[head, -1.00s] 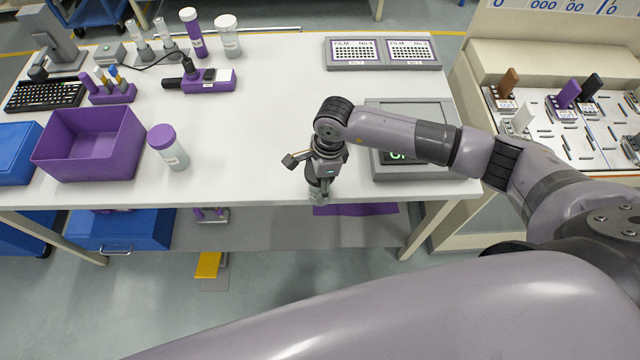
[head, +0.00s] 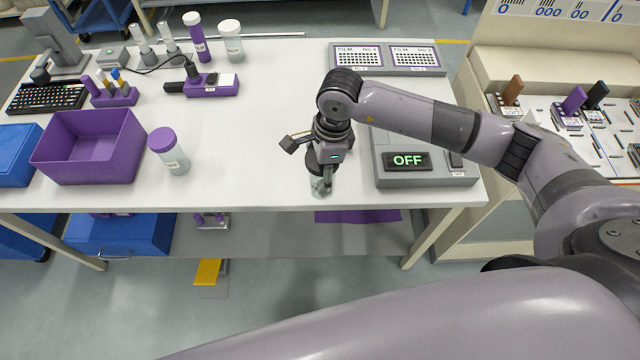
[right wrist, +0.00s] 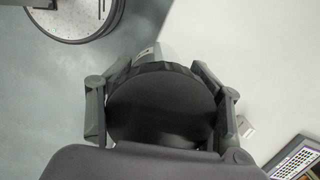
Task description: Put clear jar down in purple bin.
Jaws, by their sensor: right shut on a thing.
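My right gripper (head: 322,174) is over the front part of the white table, shut on the clear jar (head: 320,188), which shows only in part below the fingers. In the right wrist view the jar's round dark lid (right wrist: 160,108) sits between the two fingers, with a little of its pale body beyond it. The purple bin (head: 85,168) stands at the table's left front, well left of the gripper; the part of its inside that shows is empty. My left gripper is not in view.
A clear jar with a purple lid (head: 170,152) stands just right of the bin. A blue bin (head: 15,155) is left of it. A purple tool stand (head: 115,97) and a purple device (head: 208,85) lie behind. A grey box reading OFF (head: 425,180) is right of the gripper.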

